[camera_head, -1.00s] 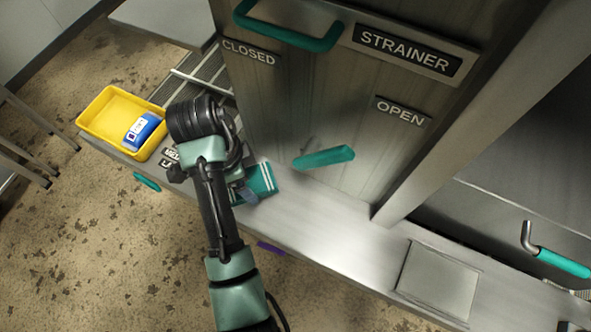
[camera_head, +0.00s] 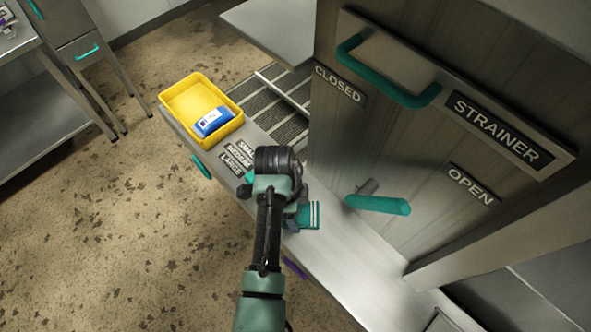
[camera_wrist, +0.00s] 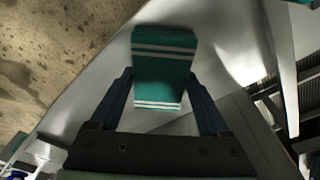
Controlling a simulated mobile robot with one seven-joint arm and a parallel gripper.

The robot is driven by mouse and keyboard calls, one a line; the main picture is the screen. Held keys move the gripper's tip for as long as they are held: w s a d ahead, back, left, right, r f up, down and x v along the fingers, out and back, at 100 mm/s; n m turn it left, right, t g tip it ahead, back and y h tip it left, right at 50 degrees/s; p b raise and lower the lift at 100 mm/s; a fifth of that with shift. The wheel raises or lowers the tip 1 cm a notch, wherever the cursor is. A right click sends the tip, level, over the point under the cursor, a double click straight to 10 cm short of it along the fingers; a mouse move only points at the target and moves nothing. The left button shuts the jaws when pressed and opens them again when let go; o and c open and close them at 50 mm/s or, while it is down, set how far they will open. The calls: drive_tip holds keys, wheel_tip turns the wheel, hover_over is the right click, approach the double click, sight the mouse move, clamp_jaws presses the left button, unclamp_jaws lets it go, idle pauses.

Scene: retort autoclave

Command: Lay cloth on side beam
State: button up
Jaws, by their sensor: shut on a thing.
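The cloth is a folded teal piece with white stripes (camera_wrist: 163,70). In the wrist view it sits between the two fingers of my gripper (camera_wrist: 163,92), which is shut on it. In the head view the cloth (camera_head: 308,216) shows just right of my wrist, over the steel side beam (camera_head: 372,262); my arm hides part of it. The beam's pale top lies around the cloth in the wrist view. I cannot tell whether the cloth touches the beam.
A yellow bin (camera_head: 175,112) holding a blue-and-white pack (camera_head: 212,121) stands at the beam's far left end. A teal lever (camera_head: 378,205) sticks out of the strainer panel (camera_head: 400,120) close to the cloth. Size labels (camera_head: 238,157) lie on the beam near my wrist. The beam is bare to the lower right.

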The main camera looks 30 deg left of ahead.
drive_tip(key=shift+f, duration=0.1)
drive_tip(key=shift+f, duration=0.1)
drive_tip(key=o, duration=1.2)
drive_tip(key=r, duration=0.4)
drive_tip(key=a+r, duration=0.1)
drive_tip(key=r, duration=0.7)
drive_tip(key=shift+s+a+r, duration=0.1)
drive_tip(key=shift+s+a, duration=0.2)
drive_tip(key=shift+s, duration=0.05)
